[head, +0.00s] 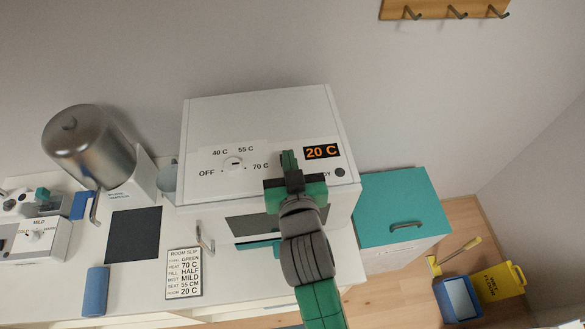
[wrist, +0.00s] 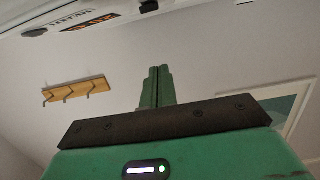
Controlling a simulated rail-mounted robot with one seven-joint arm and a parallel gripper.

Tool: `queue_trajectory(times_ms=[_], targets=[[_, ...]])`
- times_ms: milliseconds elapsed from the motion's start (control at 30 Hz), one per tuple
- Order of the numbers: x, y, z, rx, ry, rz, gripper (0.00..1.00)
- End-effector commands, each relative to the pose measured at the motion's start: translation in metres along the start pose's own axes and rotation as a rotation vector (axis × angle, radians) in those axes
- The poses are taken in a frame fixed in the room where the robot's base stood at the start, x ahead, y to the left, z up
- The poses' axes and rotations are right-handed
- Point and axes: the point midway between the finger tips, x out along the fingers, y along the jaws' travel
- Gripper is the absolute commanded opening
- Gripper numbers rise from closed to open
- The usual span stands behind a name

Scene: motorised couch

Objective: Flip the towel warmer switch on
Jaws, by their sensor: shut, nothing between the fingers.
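The towel warmer is a white box (head: 255,108) against the wall in the head view. Its front panel has a white dial (head: 233,163) marked OFF, 40 C, 55 C and 70 C. An orange display (head: 321,153) reads 20 C, with a dark round lamp (head: 340,172) below it. No switch shows clearly in the head view; my gripper covers part of the panel between dial and display. My gripper (head: 288,158) is shut and empty, in front of that part. Its closed fingers (wrist: 155,85) show in the wrist view, below a small dark part (wrist: 149,6) I cannot identify.
A steel drum (head: 88,145), a control box (head: 35,238), a blue roll (head: 95,290) and a room slip (head: 184,273) are at the left. A teal-topped cabinet (head: 395,200) stands right. A bucket (head: 460,298) and yellow floor sign (head: 500,282) are on the floor.

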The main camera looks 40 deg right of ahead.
Motion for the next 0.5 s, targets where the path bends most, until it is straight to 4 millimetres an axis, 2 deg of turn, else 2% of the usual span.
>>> queue_trajectory(times_ms=[100, 200, 300, 500], targets=[[-0.023, -0.001, -0.004, 0.0, 0.002, -0.002, 0.0], [-0.037, -0.001, -0.008, 0.001, 0.002, -0.002, 0.0], [-0.045, 0.0, -0.011, 0.001, 0.001, -0.001, 0.0], [-0.048, 0.0, -0.012, 0.001, 0.001, -0.001, 0.0]])
